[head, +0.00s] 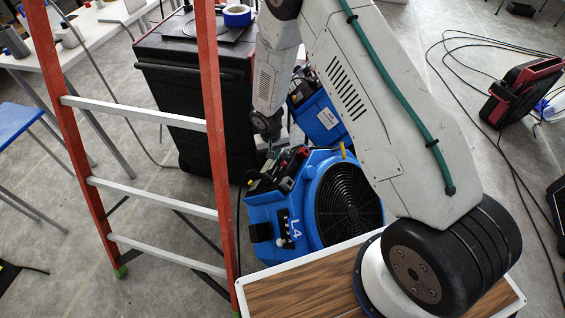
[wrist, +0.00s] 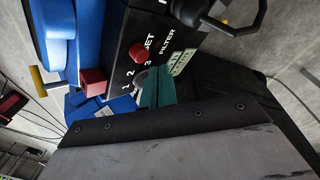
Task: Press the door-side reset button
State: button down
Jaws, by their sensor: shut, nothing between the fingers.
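A blue air mover marked L4 (head: 262,212) stands on the floor in front of me, with a round black fan grille and a black control panel on top. In the wrist view the black panel (wrist: 120,62) carries a round red button (wrist: 138,53) beside partly hidden lettering ending in "ET", the word FILTER and the numbers 1, 2, 3. A square red switch (wrist: 93,82) sits near its edge. My gripper (head: 270,149) is over the panel; its teal fingers (wrist: 155,88) are shut and empty, close to the round button. I cannot tell whether they touch the panel. No door shows.
A second blue unit (head: 322,118) stands just behind. A red-framed ladder (head: 160,118) stands at the left, before a black cabinet (head: 180,85). A wood-topped surface (head: 300,285) is at the front. Cables and a dark red-black unit (head: 520,92) lie at the right.

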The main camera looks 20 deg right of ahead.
jog(key=w+a+r, duration=0.2)
jog(key=r, duration=0.1)
jog(key=shift+w+a, duration=0.2)
jog(key=shift+a, duration=0.05)
dwell(0.8)
jog(key=s+d+r, duration=0.3)
jog(key=s+r, duration=0.9)
jog(key=r, duration=0.2)
jog(key=s+d+r, duration=0.3)
jog(key=s+r, duration=1)
jog(key=r, duration=0.2)
jog(key=s+d+r+n+y, duration=0.1)
jog(key=s+d+r, duration=0.2)
jog(key=s+r, duration=1)
notch_tip(320, 180, up, 2)
jog(key=shift+d+r+t, duration=0.15)
jog(key=shift+d+t, duration=0.25)
jog(key=shift+s+d, duration=0.1)
jog(key=shift+s, duration=0.05)
